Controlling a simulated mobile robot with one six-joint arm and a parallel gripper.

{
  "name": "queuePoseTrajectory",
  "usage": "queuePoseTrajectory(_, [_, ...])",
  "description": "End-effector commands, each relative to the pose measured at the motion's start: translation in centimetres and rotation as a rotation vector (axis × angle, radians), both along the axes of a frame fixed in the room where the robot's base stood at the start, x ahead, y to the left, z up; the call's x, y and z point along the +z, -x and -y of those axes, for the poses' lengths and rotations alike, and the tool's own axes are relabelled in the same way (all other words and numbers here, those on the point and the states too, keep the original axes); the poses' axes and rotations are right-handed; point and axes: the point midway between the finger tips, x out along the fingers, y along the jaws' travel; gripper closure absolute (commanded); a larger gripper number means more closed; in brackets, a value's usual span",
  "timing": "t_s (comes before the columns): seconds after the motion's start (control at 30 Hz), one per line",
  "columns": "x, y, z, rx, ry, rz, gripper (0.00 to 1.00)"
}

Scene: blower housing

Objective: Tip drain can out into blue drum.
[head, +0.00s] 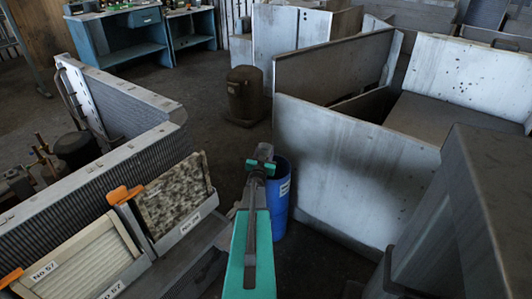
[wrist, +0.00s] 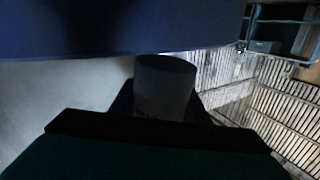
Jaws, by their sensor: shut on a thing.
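The blue drum (head: 281,195) stands on the floor beside the pale metal panels, with a white label on its side. My gripper (head: 262,160) is above the drum's rim in the head view and hides part of it. In the wrist view my gripper (wrist: 165,112) is shut on a dark grey cylinder, which appears to be the drain can (wrist: 165,82). A blue surface, likely the drum (wrist: 120,28), fills the top of the wrist view. The wrist picture looks turned over, so the can's tilt is unclear. The can's contents and the drum's inside are hidden.
Pale metal panels (head: 340,165) stand close right of the drum. A rusty cylinder (head: 246,92) stands on the floor behind. Blue workbenches (head: 130,35) are at the back.

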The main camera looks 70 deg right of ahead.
Motion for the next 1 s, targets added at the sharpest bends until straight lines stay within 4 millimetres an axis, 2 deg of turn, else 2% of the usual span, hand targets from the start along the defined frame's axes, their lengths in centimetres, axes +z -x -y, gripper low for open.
queuePoseTrajectory(0.3, [0.3,-0.9,-0.3,0.0,-0.059,0.212,0.82])
queuePoseTrajectory(1.0, [0.2,-1.5,-0.4,-0.001,-0.132,0.48,0.82])
